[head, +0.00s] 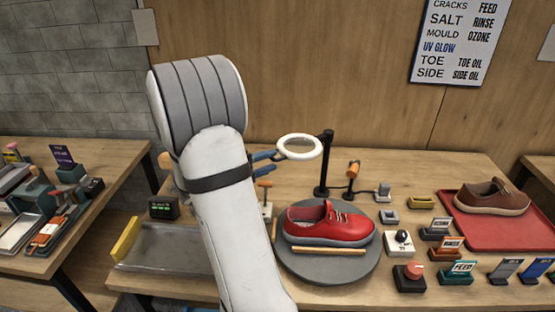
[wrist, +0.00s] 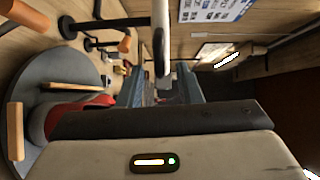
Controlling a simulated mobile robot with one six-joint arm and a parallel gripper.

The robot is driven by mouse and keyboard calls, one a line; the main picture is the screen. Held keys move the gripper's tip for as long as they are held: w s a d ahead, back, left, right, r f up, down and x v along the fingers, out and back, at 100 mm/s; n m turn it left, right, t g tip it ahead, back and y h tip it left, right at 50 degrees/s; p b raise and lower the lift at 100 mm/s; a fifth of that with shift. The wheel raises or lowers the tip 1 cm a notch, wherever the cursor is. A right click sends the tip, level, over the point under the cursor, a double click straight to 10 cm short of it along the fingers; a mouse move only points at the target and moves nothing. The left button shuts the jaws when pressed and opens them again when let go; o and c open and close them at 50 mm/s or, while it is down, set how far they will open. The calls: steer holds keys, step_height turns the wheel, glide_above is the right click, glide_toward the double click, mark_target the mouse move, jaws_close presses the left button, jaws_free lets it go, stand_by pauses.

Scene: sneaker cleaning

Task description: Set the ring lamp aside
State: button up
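The ring lamp (head: 300,147) has a white ring and a short dark stub at its left. In the head view it is level beside the top of a black post (head: 323,170). In the wrist view the ring lamp (wrist: 161,35) shows edge-on, close to the post's end. My gripper (head: 272,161) has its blue fingers at the lamp's left side. In the wrist view the fingers of my gripper (wrist: 161,80) stand apart on either side of the lamp's near end, with gaps visible. Whether either finger touches it is hard to tell.
A red sneaker (head: 328,222) sits on a round grey turntable (head: 300,268) below the lamp. An orange-headed tool (head: 353,169) stands right of the post. A red tray (head: 480,232) holds a brown shoe (head: 491,197).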

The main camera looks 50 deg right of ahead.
mark_target(279, 160)
steer(key=shift+x, duration=2.15)
steer(key=shift+c, duration=0.3)
steer(key=shift+f, duration=0.1)
jaws_close()
steer(key=shift+a+f, duration=0.1)
steer(key=shift+a, duration=0.25)
steer(key=shift+s, duration=0.15)
steer(key=shift+d, duration=0.1)
